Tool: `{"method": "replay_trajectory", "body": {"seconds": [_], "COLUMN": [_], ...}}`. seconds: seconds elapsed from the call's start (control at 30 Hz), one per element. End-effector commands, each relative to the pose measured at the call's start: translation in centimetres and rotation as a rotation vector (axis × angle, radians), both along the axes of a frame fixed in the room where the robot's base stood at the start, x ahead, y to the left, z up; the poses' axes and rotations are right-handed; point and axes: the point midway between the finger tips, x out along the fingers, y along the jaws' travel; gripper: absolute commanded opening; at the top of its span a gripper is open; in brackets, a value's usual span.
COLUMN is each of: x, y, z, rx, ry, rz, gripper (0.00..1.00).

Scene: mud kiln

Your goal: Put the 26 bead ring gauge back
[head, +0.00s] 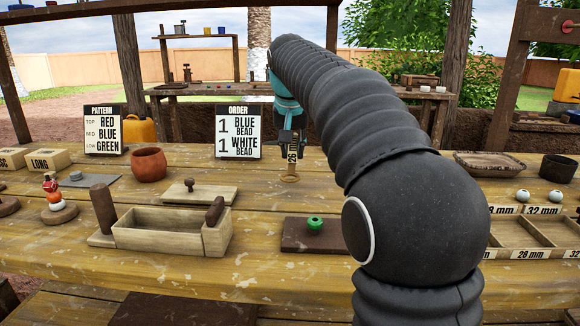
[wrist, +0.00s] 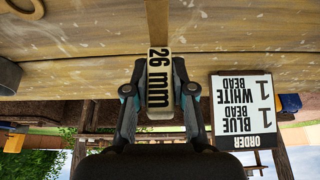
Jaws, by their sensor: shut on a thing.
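In the head view my gripper (head: 292,137) hangs at the back of the bench, right of the order sign. The gauge (head: 290,178) points down from it, with its ring at the lower end. I cannot tell whether the ring touches the bench.
The order sign (head: 238,132) stands close left of my gripper. A green bead (head: 315,223) sits on a dark board (head: 296,241) in front. A wooden box (head: 160,237) is left; a sorting tray (head: 545,233) with size labels is right.

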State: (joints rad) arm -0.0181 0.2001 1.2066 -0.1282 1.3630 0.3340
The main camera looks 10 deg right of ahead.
Motion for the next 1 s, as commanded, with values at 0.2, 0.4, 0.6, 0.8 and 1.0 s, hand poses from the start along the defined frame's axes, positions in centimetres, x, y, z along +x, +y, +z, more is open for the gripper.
{"method": "replay_trajectory", "body": {"seconds": [0.2,0.4,0.6,0.8,1.0], "x": [0.5,0.4,0.4,0.4,0.4], "y": [0.6,0.6,0.6,0.6,0.6], "z": [-1.3,-3.9,-4.5,-4.6,-4.7], "rx": [0.0,0.0,0.001,0.0,0.001], "ry": [0.0,0.0,-0.001,-0.001,-0.001], "rz": [-0.001,-0.001,-0.001,-0.001,-0.001], "gripper": [0.0,0.0,0.0,0.0,0.49]}}
